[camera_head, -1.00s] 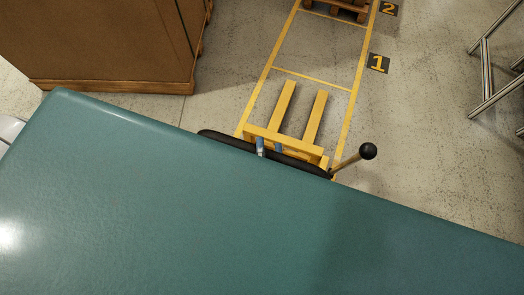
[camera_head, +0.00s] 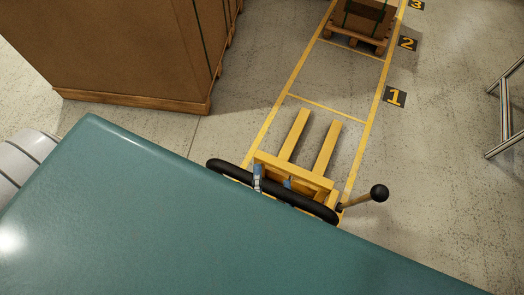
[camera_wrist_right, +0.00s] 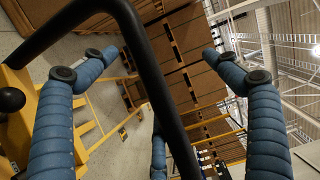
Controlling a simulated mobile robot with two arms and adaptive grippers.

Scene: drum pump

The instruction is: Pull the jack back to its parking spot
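The yellow pallet jack (camera_head: 294,177) stands on the floor in the head view. Its two forks (camera_head: 325,147) point up the picture, between yellow floor lines and just short of a cross line. Its black handle loop (camera_head: 235,172) is nearest me, partly hidden by a teal surface. A lever with a black knob (camera_head: 379,193) sticks out right. Blue fingers of my right gripper (camera_head: 272,180) show at the handle. In the right wrist view the blue fingers of this gripper (camera_wrist_right: 165,80) are spread apart, with the black handle bar (camera_wrist_right: 150,70) passing between them. My left gripper is out of view.
A large brown box (camera_head: 120,50) on a pallet stands at upper left. A loaded pallet (camera_head: 358,25) sits farther up the marked lane, beside floor number 2 (camera_head: 407,43). Number 1 (camera_head: 395,97) is nearer. A metal frame (camera_head: 503,110) stands at right. Floor around the lane is clear.

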